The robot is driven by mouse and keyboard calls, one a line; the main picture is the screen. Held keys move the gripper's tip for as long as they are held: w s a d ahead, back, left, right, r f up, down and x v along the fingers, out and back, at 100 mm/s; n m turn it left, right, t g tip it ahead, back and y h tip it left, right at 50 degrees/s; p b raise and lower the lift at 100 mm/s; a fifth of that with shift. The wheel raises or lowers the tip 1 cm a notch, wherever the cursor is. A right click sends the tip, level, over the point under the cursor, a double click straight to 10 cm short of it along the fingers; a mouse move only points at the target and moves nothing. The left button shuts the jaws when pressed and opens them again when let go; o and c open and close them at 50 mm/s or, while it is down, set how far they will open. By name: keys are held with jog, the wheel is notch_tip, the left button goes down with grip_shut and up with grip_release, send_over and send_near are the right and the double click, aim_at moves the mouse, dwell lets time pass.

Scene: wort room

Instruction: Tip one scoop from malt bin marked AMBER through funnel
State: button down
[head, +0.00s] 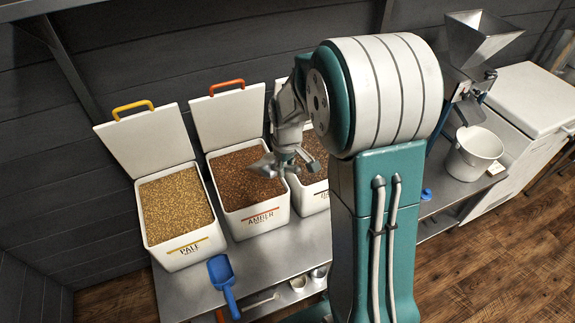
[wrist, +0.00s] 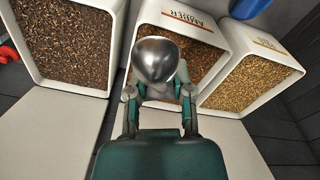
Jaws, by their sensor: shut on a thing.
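The malt bin marked AMBER (head: 262,222) is a white box with its lid raised, filled with red-brown grain. Its upside-down label shows at the top of the wrist view, where the bin (wrist: 208,32) lies beyond my gripper. My gripper (head: 287,160) is over the right part of this bin. In the wrist view my gripper (wrist: 158,92) is shut on a shiny metal scoop (wrist: 155,60). I cannot tell whether the scoop holds grain. A metal funnel-shaped hopper (head: 478,38) stands at the upper right on a mill, well away from my gripper.
The PALE bin (head: 188,250) stands open left of AMBER; a third, darker bin (head: 313,203) is partly behind my arm. Open lids (head: 230,117) rise behind the bins. A blue scoop (head: 222,280) and metal cups (head: 318,273) lie in front. A white bucket (head: 475,150) stands below the hopper.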

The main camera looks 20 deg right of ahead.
jog(key=shift+s+d+r+g, duration=0.3)
jog(key=shift+s+r, duration=0.05)
jog(key=shift+r, duration=0.25)
jog(key=shift+a+f, duration=0.25)
jog(key=shift+a, duration=0.05)
jog(key=shift+w+a+f, duration=0.25)
jog(key=shift+a+f, duration=0.05)
jog(key=shift+f, duration=0.35)
jog(key=shift+w+a+f, duration=1.25)
jog(key=shift+w+f, duration=2.15)
jog(key=shift+f, duration=2.95)
jog(key=s+d+r+t+y, duration=0.2)
jog(key=s+r+t, duration=0.3)
jog(key=s, duration=0.1)
jog(key=shift+d+r, duration=0.25)
jog(key=shift+d, duration=0.1)
jog(key=shift+s+d, duration=0.1)
